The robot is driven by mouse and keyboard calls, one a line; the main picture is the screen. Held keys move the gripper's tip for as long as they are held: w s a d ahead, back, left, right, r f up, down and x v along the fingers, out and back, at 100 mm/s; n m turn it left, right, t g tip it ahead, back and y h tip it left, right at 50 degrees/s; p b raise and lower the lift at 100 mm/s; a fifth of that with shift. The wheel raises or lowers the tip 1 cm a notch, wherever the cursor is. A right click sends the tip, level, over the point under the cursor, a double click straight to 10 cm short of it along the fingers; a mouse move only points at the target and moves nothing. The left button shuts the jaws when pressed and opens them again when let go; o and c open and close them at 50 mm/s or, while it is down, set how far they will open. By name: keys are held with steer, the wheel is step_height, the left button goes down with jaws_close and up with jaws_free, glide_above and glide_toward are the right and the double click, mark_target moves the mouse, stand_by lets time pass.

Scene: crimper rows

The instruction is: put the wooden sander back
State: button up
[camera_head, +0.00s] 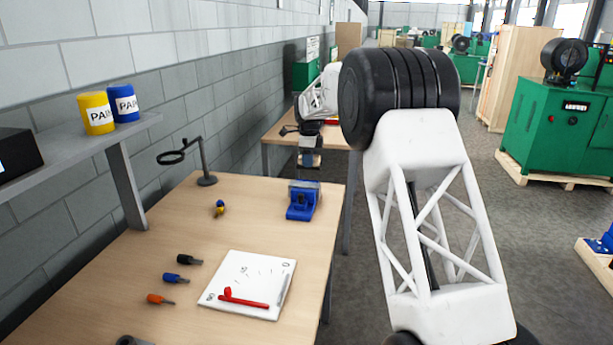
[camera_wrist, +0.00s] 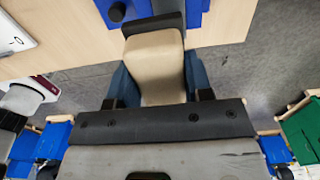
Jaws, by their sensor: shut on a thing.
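My gripper (camera_wrist: 157,85) is shut on the wooden sander (camera_wrist: 155,65), a beige block with a dark strip at its far end. The fingers grip its two sides. In the head view my gripper (camera_head: 310,150) hangs above and behind the blue fixture (camera_head: 300,207), near the table's far right edge; the sander is too small there to make out clearly. In the wrist view the blue fixture (camera_wrist: 120,12), with a round knob, lies just past the sander's far end. The sander partly hides it, and I cannot tell whether they touch.
The wooden table (camera_head: 235,205) holds a white board (camera_head: 250,270) with a red tool, several small screwdrivers, a yellow-and-blue item (camera_head: 219,208) and a black ring on a stand (camera_head: 205,165). A shelf (camera_head: 60,140) with paint cans is at left. The table's right edge is close to the fixture.

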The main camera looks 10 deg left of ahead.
steer(key=shift+s, duration=0.15)
steer(key=s+d+f, duration=0.3)
steer(key=s, duration=0.8)
steer(key=s+d+f, duration=0.3)
steer(key=s+f, duration=0.1)
steer(key=s, duration=0.8)
steer(key=s+d+f, duration=0.3)
steer(key=s, duration=0.8)
steer(key=shift+s+f, duration=0.3)
steer(key=shift+f, duration=0.1)
steer(key=shift+w+a, duration=0.1)
steer(key=shift+w, duration=0.05)
glide_above(303, 238)
steer(key=shift+f, duration=0.75)
steer(key=shift+f, duration=0.1)
steer(key=shift+f, duration=1.65)
steer(key=shift+f, duration=0.15)
steer(key=o, duration=1)
